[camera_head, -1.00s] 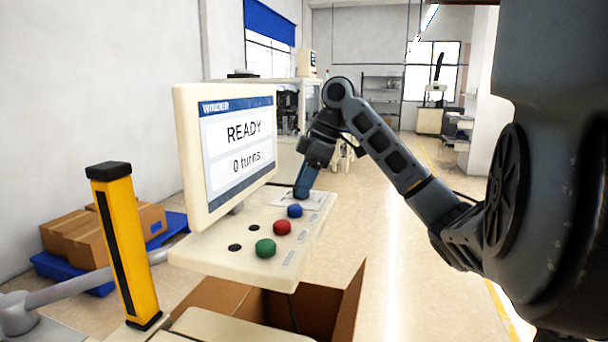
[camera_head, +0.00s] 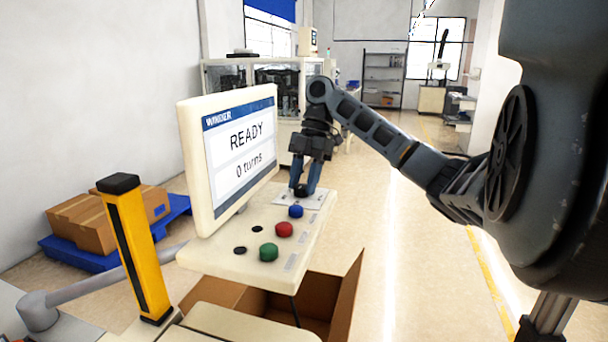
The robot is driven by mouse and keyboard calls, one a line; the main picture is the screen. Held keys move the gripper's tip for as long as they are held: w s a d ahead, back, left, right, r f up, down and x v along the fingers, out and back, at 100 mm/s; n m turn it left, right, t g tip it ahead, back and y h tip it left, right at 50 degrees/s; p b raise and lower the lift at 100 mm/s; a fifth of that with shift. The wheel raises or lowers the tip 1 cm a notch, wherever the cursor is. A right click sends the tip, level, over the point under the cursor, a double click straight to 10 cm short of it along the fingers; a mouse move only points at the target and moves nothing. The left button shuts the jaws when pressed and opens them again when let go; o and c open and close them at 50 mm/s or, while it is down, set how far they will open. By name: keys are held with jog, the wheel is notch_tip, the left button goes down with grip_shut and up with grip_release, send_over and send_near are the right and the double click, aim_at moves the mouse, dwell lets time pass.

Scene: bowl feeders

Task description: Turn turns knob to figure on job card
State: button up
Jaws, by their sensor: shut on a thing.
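The winder screen (camera_head: 238,155) reads "READY" and "0 turns". Below it is a cream control panel (camera_head: 215,254) with a green button (camera_head: 268,252), a red button (camera_head: 284,230) and a blue button (camera_head: 296,211). My gripper (camera_head: 303,188) points down at the panel's far end, with its fingers shut on a small dark knob (camera_head: 301,191) over a pale plate (camera_head: 315,202). The fingers hide part of the knob, and its scale cannot be read. I cannot make out a job card.
A yellow post (camera_head: 138,250) stands at the near left of the panel. An open cardboard box (camera_head: 335,300) is under the panel. Cartons (camera_head: 95,220) lie on a blue pallet (camera_head: 70,255) at the left. The floor right of the panel is clear.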

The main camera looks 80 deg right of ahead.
jog(key=shift+r+n, duration=0.1)
jog(key=shift+n, duration=0.5)
jog(key=shift+w+g+p, duration=0.1)
jog(key=shift+g+p, duration=0.2)
jog(key=o, duration=1.1)
jog(key=shift+c, duration=0.2)
jog(key=b+v, duration=0.1)
jog(key=v, duration=0.6)
jog(key=shift+d+r, duration=0.25)
